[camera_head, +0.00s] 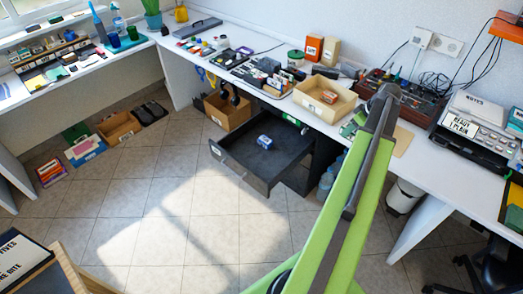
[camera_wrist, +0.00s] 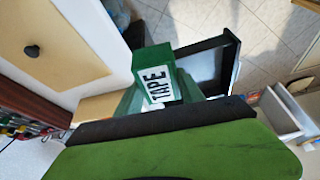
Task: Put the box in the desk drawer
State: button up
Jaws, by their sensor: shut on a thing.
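A green box with a white TAPE label (camera_wrist: 155,84) is in my gripper, close in front of the wrist camera. My gripper (camera_wrist: 150,104) is shut on it; its fingers are partly hidden behind my own wrist parts. In the head view a bit of the green box (camera_head: 349,126) shows beside my arm, over the front edge of the desk; my gripper is mostly hidden there. The desk drawer (camera_head: 238,160) is pulled open below the desk top, left of my arm. A small blue-and-white thing (camera_head: 265,142) lies inside it.
A cream open tray (camera_head: 312,106) stands on the white desk (camera_head: 430,168) close to my arm. A cardboard box (camera_head: 228,114) stands on the floor behind the drawer. Bottles (camera_head: 327,180) stand beneath the desk to its right. Tiled floor in front is clear.

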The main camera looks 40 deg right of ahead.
aim_at(277, 153)
jog(key=i, duration=0.95)
jog(key=z, duration=0.05)
